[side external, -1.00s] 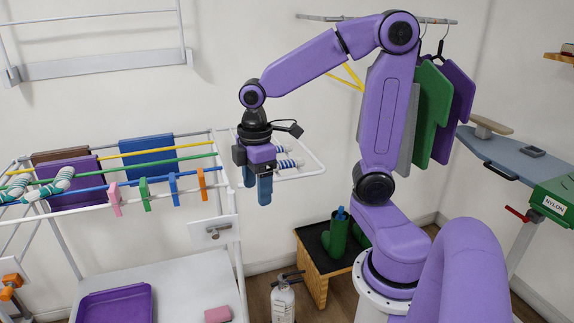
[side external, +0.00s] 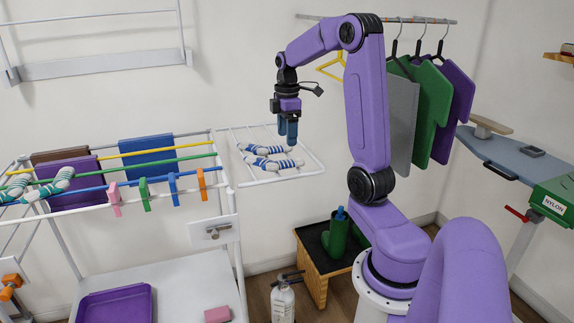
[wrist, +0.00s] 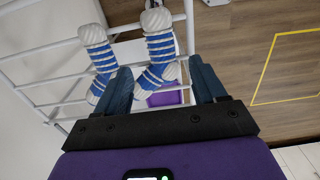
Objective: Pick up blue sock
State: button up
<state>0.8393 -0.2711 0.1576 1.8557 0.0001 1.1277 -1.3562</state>
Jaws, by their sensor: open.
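Two blue-and-white striped socks lie side by side on the white wire side rack, the far sock (side external: 262,149) and the near sock (side external: 273,163). In the wrist view one sock (wrist: 160,48) shows between my fingers, and the other sock (wrist: 100,57) lies left of the left finger, partly hidden by it. I cannot tell for certain which is which across views. My gripper (side external: 287,143) points down by the right end of the socks. It also shows in the wrist view (wrist: 160,66), open, with nothing held. Whether the fingers touch a sock is unclear.
The drying rack (side external: 215,160) at left holds teal-striped socks (side external: 62,179), hanging cloths and several coloured clips (side external: 172,184). Clothes on hangers (side external: 432,110) hang behind my arm.

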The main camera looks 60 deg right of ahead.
aim_at(287, 161)
jog(key=shift+f, duration=4.85)
jog(key=c, duration=0.8)
jog(key=shift+o, duration=0.2)
notch_tip(287, 161, up, 9)
jog(key=shift+r, duration=0.1)
